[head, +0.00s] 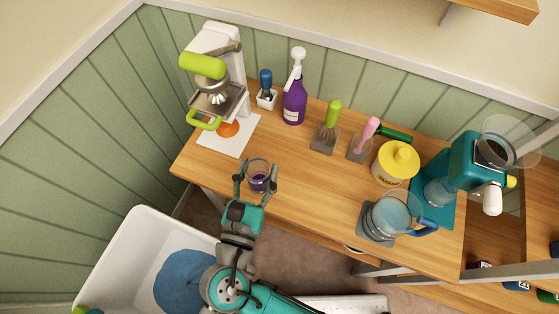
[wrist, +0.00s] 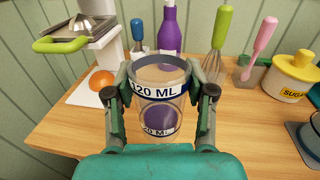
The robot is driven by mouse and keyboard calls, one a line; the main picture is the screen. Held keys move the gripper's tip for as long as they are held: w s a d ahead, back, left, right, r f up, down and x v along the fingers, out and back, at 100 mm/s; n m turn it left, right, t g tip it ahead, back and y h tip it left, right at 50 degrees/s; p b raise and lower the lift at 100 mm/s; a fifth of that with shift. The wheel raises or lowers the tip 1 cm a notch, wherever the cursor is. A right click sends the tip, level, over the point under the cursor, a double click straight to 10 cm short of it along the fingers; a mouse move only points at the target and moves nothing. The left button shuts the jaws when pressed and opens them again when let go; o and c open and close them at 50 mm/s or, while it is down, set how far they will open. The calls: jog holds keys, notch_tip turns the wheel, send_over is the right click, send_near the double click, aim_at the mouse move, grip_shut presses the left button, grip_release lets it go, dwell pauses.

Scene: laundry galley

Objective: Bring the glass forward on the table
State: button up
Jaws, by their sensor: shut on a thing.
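The glass (head: 259,178) is a clear cup with a dark rim and something purple at its bottom. It stands upright near the front edge of the wooden table (head: 310,190), left of the middle. In the wrist view the glass (wrist: 160,92) carries "120 ML" bands, and purple shows through its lower part. My gripper (head: 257,180) has one finger on each side of the glass and is shut on it. In the wrist view my gripper (wrist: 161,95) hides part of the glass's sides. I cannot tell whether its base touches the table.
Behind are a juicer (head: 215,70), purple spray bottle (head: 294,103), whisk (head: 333,118) and pink-handled brush (head: 368,130). The table around the glass is clear.

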jog(key=d+r+m+g+h, duration=0.25)
jog(key=d+m+h, duration=0.2)
jog(key=d, duration=0.75)
jog(key=shift+h, duration=0.55)
jog(key=shift+s+d+f, duration=0.1)
jog(key=shift+d+f, duration=0.1)
jog(key=shift+f, duration=1.4)
jog(key=shift+w+d+f, duration=0.1)
jog(key=shift+d+f, duration=0.15)
jog(key=shift+f, duration=1.35)
jog(key=shift+s+d+f, duration=0.1)
jog(key=shift+d+f, duration=0.1)
jog(key=shift+f, duration=1.4)
jog(key=shift+f, duration=0.1)
jog(key=o, duration=1.3)
